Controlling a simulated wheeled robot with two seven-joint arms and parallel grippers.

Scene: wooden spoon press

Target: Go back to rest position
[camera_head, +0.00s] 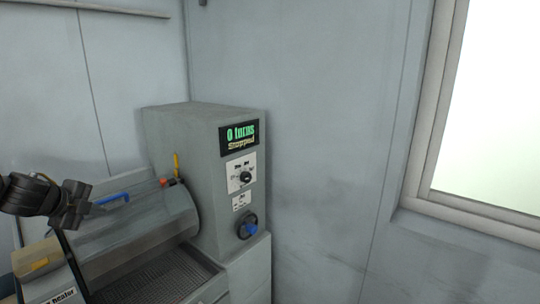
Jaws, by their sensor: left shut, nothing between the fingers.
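My left gripper (78,206) comes in from the left edge, dark and shut, with nothing seen in it. It is in front of the left part of the grey machine (195,150), near a blue handle (112,198) on the machine's drum cover (150,232). I cannot tell whether it touches the handle. The machine's display (239,136) reads "0 turns" and "Stopped". A black knob (246,177) and a blue-centred dial (247,226) sit below it. My right gripper is not in view.
A tan block (37,257) lies on a box labelled "heater" (62,297) at the lower left. A ribbed metal tray (165,275) is below the drum. Grey walls (300,120) stand behind, with a bright window (490,110) at the right. The space right of the machine is clear.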

